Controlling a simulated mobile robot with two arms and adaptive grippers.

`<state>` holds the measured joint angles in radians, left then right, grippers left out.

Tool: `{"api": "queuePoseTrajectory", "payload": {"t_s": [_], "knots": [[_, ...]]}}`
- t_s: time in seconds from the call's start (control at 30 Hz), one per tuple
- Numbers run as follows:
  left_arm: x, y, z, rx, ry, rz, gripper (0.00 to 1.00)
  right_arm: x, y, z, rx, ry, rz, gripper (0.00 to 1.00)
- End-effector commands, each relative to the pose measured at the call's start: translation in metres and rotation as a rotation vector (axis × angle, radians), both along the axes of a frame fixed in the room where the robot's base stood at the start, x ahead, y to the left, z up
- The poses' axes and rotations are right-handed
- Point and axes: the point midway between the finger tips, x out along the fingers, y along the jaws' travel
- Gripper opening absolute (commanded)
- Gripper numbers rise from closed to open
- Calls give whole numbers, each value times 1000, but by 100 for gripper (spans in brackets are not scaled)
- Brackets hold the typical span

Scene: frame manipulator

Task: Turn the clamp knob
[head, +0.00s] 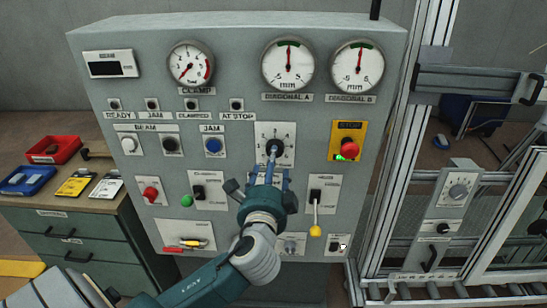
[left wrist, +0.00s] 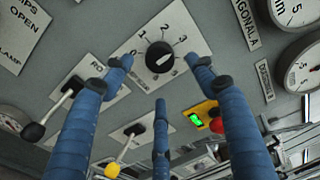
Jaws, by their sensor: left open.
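A black rotary knob (head: 274,148) with a white pointer line sits on a white plate with a numbered scale, mid-panel. It also shows in the left wrist view (left wrist: 160,57), with scale numbers around it. My left gripper (head: 270,172) is open, its blue fingers spread just below and in front of the knob. In the left wrist view two fingertips flank the knob's plate and the third is below it. No finger visibly grips the knob. The clamp gauge (head: 191,64) is at the panel's upper left. My right gripper is not in view.
The grey panel (head: 230,45) carries gauges and buttons. A drawer cabinet (head: 85,240) and metal frame (head: 400,180) flank the panel.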

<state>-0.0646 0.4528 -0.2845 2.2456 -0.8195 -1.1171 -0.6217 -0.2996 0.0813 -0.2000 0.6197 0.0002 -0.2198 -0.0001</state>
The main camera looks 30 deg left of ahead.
Motion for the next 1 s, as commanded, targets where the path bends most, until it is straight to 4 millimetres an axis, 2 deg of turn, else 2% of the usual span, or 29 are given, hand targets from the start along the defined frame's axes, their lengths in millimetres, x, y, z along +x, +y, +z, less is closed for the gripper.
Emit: {"api": "queuePoseTrajectory", "payload": {"t_s": [0.1,0.3,0.9,1.0], "knots": [[-22,-12,0,-3,4,-1,58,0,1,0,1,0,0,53],[-42,-23,2,-1,2,-1,58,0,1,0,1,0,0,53],[-46,-25,2,0,1,0,58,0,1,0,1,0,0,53],[-43,-26,-8,-6,17,-4,58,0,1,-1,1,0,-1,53]]}}
